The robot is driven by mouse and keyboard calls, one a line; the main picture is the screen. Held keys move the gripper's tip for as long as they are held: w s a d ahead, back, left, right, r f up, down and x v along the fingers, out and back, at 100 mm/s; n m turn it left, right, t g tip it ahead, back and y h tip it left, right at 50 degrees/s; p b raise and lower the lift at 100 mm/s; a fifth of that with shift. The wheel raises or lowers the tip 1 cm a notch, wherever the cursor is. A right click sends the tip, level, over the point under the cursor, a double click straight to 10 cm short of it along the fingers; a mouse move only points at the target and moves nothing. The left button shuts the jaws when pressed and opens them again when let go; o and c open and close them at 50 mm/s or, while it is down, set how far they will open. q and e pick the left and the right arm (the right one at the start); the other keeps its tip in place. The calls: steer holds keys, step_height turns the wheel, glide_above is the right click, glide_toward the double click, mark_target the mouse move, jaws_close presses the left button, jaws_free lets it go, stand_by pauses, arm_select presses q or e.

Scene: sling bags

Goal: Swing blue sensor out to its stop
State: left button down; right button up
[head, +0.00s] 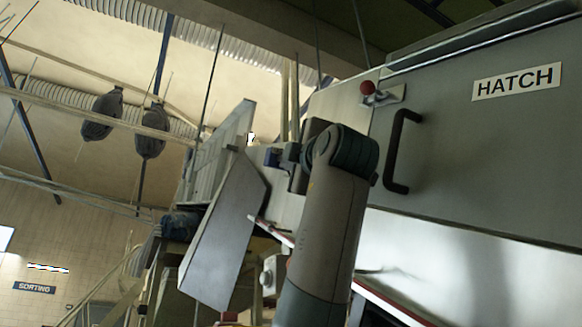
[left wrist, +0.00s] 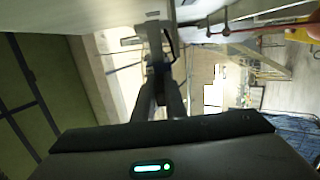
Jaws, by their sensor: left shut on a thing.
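A small blue block (head: 283,155), which looks like the blue sensor, shows beside the grey machine wall, just left of my arm's dark joint in the head view. My left gripper (left wrist: 161,82) shows in the left wrist view with its dark fingers shut on a dark, narrow piece (left wrist: 157,48) that runs up to a crosswise bracket. This piece appears to be the sensor or its arm; its colour is hard to tell here. In the head view my arm hides the fingers. My right gripper is in neither view.
The machine's hatch panel (head: 480,150) with a dark handle (head: 396,152) and a red knob (head: 368,88) lies right of my arm. A tilted pale plate (head: 222,235) stands to the left. Dark bags (head: 150,130) hang further back at the left.

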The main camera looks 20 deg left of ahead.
arm_select(q)
steer(key=shift+d+f+n+g+y, duration=0.15)
steer(key=shift+d+n+g+y, duration=0.15)
steer(key=shift+n+g+y, duration=0.25)
steer(key=c, duration=1.8)
jaws_free()
steer(key=shift+t, duration=0.25)
